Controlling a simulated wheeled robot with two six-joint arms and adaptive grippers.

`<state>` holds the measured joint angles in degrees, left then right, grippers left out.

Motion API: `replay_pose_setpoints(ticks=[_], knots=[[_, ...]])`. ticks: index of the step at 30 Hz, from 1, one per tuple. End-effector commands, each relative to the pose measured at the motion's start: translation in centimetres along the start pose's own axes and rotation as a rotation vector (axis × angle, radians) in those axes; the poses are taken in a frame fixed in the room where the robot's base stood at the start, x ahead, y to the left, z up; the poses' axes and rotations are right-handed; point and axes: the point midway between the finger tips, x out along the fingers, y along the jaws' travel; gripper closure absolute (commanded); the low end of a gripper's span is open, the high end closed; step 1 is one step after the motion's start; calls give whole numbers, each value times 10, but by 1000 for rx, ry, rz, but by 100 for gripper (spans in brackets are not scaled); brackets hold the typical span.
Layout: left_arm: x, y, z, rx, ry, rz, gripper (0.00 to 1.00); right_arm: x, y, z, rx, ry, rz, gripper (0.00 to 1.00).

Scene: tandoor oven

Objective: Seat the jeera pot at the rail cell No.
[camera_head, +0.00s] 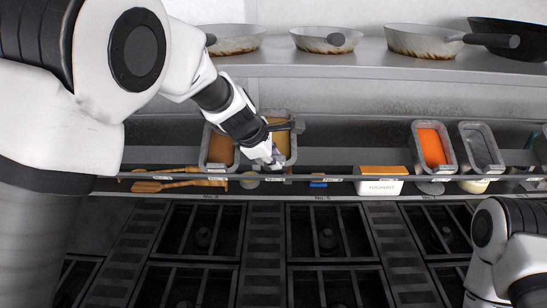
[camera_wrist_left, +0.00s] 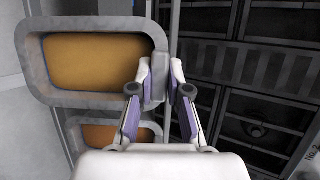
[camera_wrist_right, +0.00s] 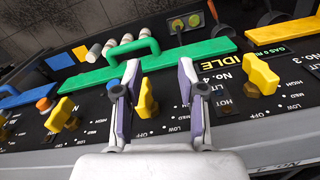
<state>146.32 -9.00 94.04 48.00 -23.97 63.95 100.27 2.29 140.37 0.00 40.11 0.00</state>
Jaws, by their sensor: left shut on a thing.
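My left gripper (camera_head: 276,160) is shut on the front tab of a grey pot (camera_head: 292,149) filled with tan powder. In the left wrist view the fingers (camera_wrist_left: 160,84) pinch that tab at the pot's rim (camera_wrist_left: 90,99). I cannot read a jeera label on it. The pot is at the rail (camera_head: 340,177), close beside another pot (camera_head: 210,150) with orange-brown filling. The arm partly hides both pots, and I cannot tell if the held one is seated. My right gripper (camera_wrist_right: 158,82) is open and empty over a control panel.
A pot with orange filling (camera_head: 433,147) and a dark grey pot (camera_head: 482,148) stand at the right of the rail. A yoghurt box (camera_head: 380,181) and wooden utensils (camera_head: 165,183) lie along it. Pans (camera_head: 425,41) line the shelf above. Yellow knobs (camera_wrist_right: 260,75) stick up below my right gripper.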

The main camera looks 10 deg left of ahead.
Motion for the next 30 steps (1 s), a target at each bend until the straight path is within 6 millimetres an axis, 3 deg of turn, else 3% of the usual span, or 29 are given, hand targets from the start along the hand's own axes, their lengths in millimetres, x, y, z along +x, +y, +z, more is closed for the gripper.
replay_pose_setpoints(ticks=[30], knots=[[16,0,-6,1,0,2,100,4,0,0,0,0,0,60]])
